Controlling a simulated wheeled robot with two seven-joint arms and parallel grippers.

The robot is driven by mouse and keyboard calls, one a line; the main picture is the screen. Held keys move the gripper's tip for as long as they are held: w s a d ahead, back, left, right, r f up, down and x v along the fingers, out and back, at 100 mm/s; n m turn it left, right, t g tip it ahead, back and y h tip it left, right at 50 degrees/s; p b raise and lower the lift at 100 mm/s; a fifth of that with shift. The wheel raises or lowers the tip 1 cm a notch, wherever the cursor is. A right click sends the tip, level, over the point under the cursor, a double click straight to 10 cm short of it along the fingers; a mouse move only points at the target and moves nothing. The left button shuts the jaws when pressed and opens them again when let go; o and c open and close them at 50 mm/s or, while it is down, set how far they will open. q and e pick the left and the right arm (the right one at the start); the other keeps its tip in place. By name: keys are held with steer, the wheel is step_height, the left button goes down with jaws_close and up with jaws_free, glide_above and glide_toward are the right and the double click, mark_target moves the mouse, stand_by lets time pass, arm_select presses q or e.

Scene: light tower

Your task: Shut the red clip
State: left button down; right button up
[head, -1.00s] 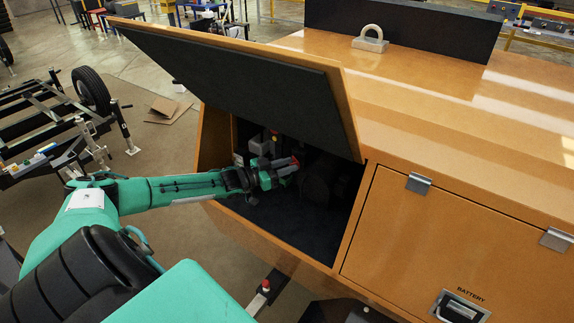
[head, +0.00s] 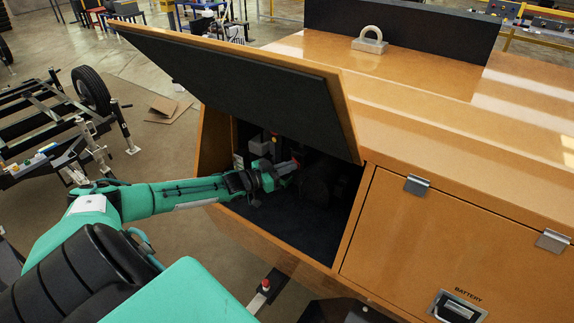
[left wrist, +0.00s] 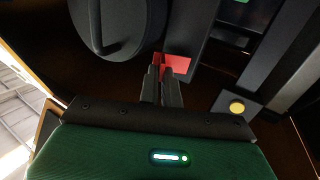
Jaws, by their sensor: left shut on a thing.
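The red clip (left wrist: 177,66) shows in the left wrist view at the tips of my left gripper (left wrist: 163,72), whose fingers are shut on it. Part of the clip is hidden by the fingers. In the head view my left arm reaches into the open orange compartment, and my left gripper (head: 284,169) is at the clip, which shows as a small red patch (head: 294,160). I cannot tell how far the clip is closed. My right gripper is not in view.
The compartment's raised door (head: 250,90) hangs above my left arm. The compartment's frame edge (head: 352,215) is to the right of the gripper.

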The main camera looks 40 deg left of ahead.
arm_select(q)
steer(key=shift+w+d+r+n+t+y+p, duration=0.2)
steer(key=shift+n+y+p, duration=0.35)
steer(key=shift+y+p, duration=0.45)
steer(key=shift+w+d+f+n+t+y+p, duration=0.15)
steer(key=shift+d+n+y+p, duration=0.15)
steer(key=shift+n+y+p, duration=0.7)
steer(key=shift+d+r+n+t+y+p, duration=0.2)
steer(key=shift+y+p, duration=0.4)
steer(key=shift+p, duration=0.8)
steer(key=shift+w+d+f+n+y+p, duration=0.2)
steer(key=shift+n+y+p, duration=0.3)
steer(key=shift+y+p, duration=0.3)
steer(key=shift+w+d+f+n+y+p, duration=0.15)
steer(key=shift+n+y+p, duration=0.3)
steer(key=shift+y+p, duration=0.35)
steer(key=shift+r, duration=0.1)
steer(key=c, duration=1.6)
jaws_free()
